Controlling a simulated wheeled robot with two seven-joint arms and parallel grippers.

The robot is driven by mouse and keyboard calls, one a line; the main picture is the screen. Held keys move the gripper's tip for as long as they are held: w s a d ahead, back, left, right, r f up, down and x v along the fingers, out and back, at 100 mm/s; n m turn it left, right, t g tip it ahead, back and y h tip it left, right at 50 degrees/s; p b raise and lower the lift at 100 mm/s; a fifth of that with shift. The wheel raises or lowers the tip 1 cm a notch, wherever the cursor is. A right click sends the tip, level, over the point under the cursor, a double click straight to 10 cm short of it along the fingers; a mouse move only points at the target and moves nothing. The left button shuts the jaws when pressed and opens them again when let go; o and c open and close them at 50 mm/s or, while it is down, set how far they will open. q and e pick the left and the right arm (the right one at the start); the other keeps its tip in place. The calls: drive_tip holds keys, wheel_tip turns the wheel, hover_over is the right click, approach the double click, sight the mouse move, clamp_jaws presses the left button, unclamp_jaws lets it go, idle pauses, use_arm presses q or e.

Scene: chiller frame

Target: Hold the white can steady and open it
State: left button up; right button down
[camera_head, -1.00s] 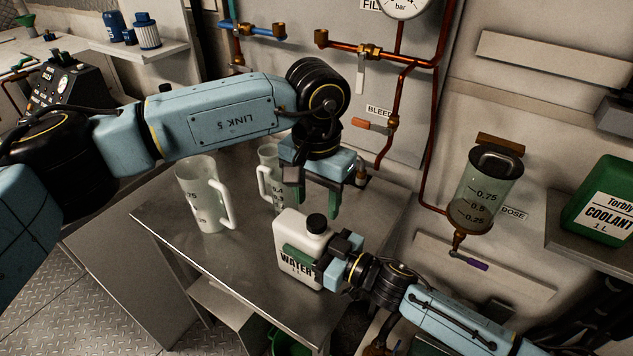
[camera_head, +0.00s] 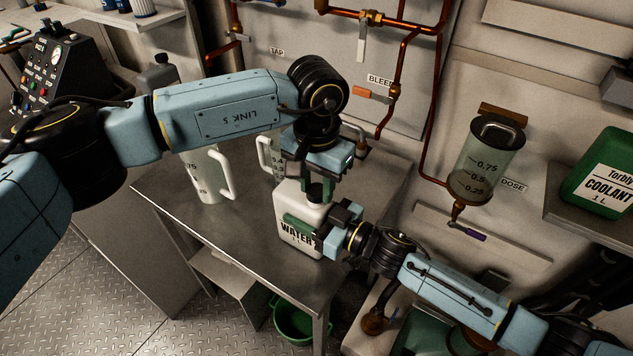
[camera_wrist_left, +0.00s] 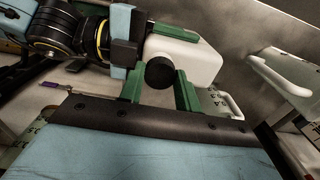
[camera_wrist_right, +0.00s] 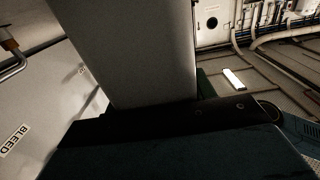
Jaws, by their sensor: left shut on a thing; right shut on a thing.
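The white can (camera_head: 288,203), labelled WATER, stands upright on the metal table (camera_head: 240,250). Its black cap (camera_wrist_left: 160,72) is on its neck. My right gripper (camera_head: 308,229) comes in from the right and is shut around the can's body, with one green finger across the front. In the right wrist view the can's pale side (camera_wrist_right: 135,50) fills the middle. My left gripper (camera_head: 318,188) reaches down from above and is shut on the cap, with a green finger on either side of it. The left hand partly hides the cap in the head view.
Two clear measuring jugs stand behind and left of the can, the larger jug (camera_head: 210,178) and a smaller jug (camera_head: 265,155). Copper pipes with a BLEED valve (camera_head: 372,95) and a DOSE vessel (camera_head: 483,165) are on the wall. A green bucket (camera_head: 293,320) sits below the table.

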use_arm(q)
drive_tip(key=n, duration=0.6)
drive_tip(key=shift+n, duration=0.4)
drive_tip(key=n, duration=0.3)
drive_tip(key=shift+n, duration=0.3)
drive_tip(key=n, duration=0.3)
drive_tip(key=shift+n, duration=0.4)
drive_tip(key=n, duration=0.3)
drive_tip(key=shift+r+n, duration=0.1)
drive_tip(key=shift+n, duration=0.2)
drive_tip(key=n, duration=0.3)
drive_tip(key=shift+n, duration=0.3)
drive_tip(key=n, duration=0.3)
drive_tip(key=shift+n, duration=0.4)
drive_tip(key=n, duration=0.3)
drive_tip(key=shift+n, duration=0.4)
drive_tip(key=n, duration=0.3)
drive_tip(key=shift+n, duration=0.3)
drive_tip(key=n, duration=0.3)
drive_tip(key=shift+n, duration=0.4)
drive_tip(key=n, duration=0.5)
drive_tip(key=shift+n, duration=0.3)
drive_tip(key=n, duration=0.5)
drive_tip(key=shift+n, duration=0.3)
drive_tip(key=n, duration=0.6)
drive_tip(key=shift+r+n, duration=0.1)
drive_tip(key=shift+n, duration=0.2)
drive_tip(key=shift+w, duration=0.1)
